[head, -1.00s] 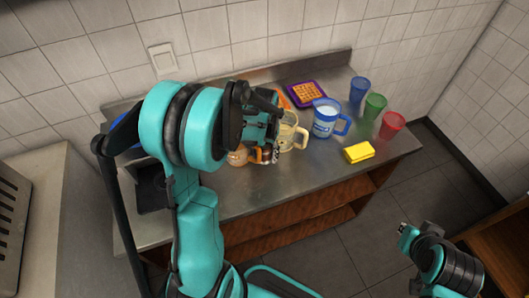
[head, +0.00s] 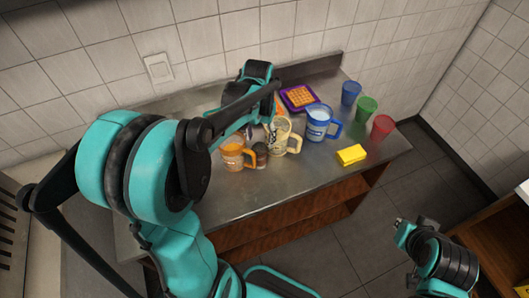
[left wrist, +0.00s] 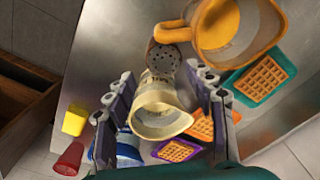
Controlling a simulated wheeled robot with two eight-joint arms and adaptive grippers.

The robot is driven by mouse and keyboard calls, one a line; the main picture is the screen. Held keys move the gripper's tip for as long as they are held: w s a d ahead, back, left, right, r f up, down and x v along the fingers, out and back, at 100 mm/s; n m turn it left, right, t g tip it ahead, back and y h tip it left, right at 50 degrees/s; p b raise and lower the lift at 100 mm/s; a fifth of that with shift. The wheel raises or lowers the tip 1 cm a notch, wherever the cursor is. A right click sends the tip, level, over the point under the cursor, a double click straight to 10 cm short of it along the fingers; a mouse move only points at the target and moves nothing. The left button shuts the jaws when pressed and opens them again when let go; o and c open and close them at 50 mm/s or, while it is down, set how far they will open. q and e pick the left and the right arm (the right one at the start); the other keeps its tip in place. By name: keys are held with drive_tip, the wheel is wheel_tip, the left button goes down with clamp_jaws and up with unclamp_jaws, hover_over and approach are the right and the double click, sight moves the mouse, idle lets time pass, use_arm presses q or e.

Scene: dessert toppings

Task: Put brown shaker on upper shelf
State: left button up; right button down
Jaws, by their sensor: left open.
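The brown shaker (head: 261,156) stands upright on the metal counter (head: 290,180), between an orange mug (head: 232,155) and a cream mug (head: 284,140). In the left wrist view its round perforated top (left wrist: 164,58) shows just beyond my fingertips, next to the orange mug's handle. My left gripper (left wrist: 160,85) is open, with the cream mug showing between its fingers and nothing held. In the head view the left gripper (head: 262,128) is over the mugs, partly hidden by my arm. My right gripper (head: 404,230) is at lower right, away from the counter; its jaws are unclear.
A blue mug (head: 320,122), purple waffle tray (head: 298,97), yellow sponge (head: 351,155) and blue, green and red cups (head: 382,127) stand to the right. Wooden shelving (head: 300,210) is under the counter; another wooden unit (head: 500,230) stands at right. The counter's front strip is clear.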

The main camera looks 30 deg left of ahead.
use_arm(q)
drive_tip(key=s+d+r+t, duration=0.5)
drive_tip(key=s+d, duration=0.4)
drive_tip(key=s, duration=0.2)
drive_tip(key=shift+s+m+t, duration=0.4)
drive_tip(key=shift+t, duration=0.3)
drive_tip(key=o, duration=0.4)
drive_tip(key=shift+s+d, duration=0.15)
drive_tip(key=m+g, duration=0.3)
drive_tip(key=m, duration=0.3)
approach(262, 145)
drive_tip(key=s+d, duration=0.2)
drive_tip(key=d, duration=0.3)
drive_tip(key=w+a+f+m+g, duration=0.1)
drive_tip(key=w+a+f+m, duration=0.1)
drive_tip(key=w+a+f+m+g, duration=0.2)
drive_tip(key=w+f, duration=0.1)
drive_tip(key=shift+a+f+m+g, duration=0.25)
drive_tip(key=shift+f+m+g, duration=0.05)
drive_tip(key=shift+w+a+f, duration=0.1)
drive_tip(key=shift+a+f, duration=0.15)
drive_tip(key=shift+f, duration=0.3)
drive_tip(key=f+b, duration=0.3)
drive_tip(key=f, duration=0.4)
drive_tip(key=shift+a+f, duration=0.2)
use_arm(e)
drive_tip(key=x, duration=0.3)
drive_tip(key=shift+d+f, duration=0.2)
drive_tip(key=shift+d, duration=0.15)
